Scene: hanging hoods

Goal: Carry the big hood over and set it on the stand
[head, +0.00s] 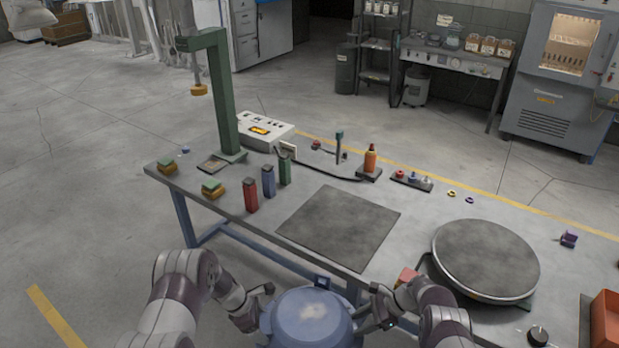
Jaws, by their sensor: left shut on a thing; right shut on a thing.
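The big hood (312,318), a blue dome with a pale patch on top, is at the bottom centre, in front of the table's near edge. My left gripper (259,305) is shut on its left side. My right gripper (367,308) is shut on its right side. The hood's lower part is cut off by the frame. A round grey disc on a base (486,258) stands at the right. I cannot tell which is the stand.
A dark square mat (340,227) lies clear mid-table (420,215). Red (251,195), blue (268,181) and green (285,169) cylinders stand left of it. An orange bin (606,318) is far right.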

